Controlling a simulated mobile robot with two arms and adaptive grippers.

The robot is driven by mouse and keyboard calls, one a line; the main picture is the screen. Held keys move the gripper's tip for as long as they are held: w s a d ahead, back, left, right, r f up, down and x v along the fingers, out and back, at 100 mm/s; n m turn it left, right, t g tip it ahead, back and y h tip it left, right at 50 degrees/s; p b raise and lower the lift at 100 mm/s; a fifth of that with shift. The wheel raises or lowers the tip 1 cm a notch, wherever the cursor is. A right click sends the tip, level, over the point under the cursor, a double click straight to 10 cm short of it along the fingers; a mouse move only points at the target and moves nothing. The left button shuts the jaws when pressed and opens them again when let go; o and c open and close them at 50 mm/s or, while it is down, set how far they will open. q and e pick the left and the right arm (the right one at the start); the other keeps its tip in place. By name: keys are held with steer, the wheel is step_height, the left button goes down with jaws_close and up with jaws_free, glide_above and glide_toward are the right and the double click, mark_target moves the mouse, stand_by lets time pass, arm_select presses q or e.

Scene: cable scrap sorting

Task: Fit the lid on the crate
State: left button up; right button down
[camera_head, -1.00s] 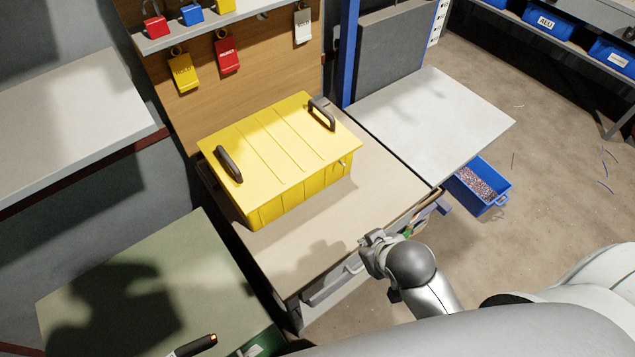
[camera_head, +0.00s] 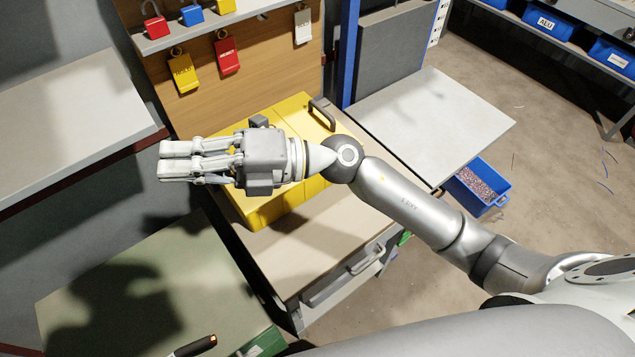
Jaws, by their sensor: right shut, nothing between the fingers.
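The yellow crate (camera_head: 262,212) stands on the beige workbench in the head view, with the yellow lid (camera_head: 287,106) on top of it. My left gripper is not in view.
The beige bench (camera_head: 322,238) has bare surface in front of the crate. A pale side table (camera_head: 440,118) is clear at the right. A blue bin (camera_head: 480,187) with scrap stands on the floor. Tags and padlocks hang on the back board (camera_head: 262,62).

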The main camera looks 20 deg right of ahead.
steer(key=w+d+f+n+g+h, duration=0.1)
steer(key=d+f+n+g+h, duration=0.15)
steer(key=f+h, duration=0.45)
steer(key=d+f+n+g+h, duration=0.1)
steer(key=d+f+n+h, duration=0.25)
steer(key=f, duration=0.55)
steer(key=w+d+f+m+h, duration=0.1)
steer(key=w+d+h, duration=0.15)
steer(key=d, duration=0.35)
steer(key=w+d+f+t+h, duration=0.1)
steer(key=d+h, duration=0.3)
steer(key=d, duration=0.2)
steer(key=w+d+f+m+h, duration=0.1)
steer(key=w+d+h, duration=0.15)
steer(key=d, duration=0.35)
steer(key=w+a+f+p, duration=0.1)
steer(key=w+f+p, duration=0.2)
steer(key=f, duration=0.7)
steer(key=shift+w+a+p, duration=0.25)
steer(key=shift+a+p, duration=0.15)
steer(key=shift+p, duration=0.2)
steer(key=shift+h, duration=0.25)
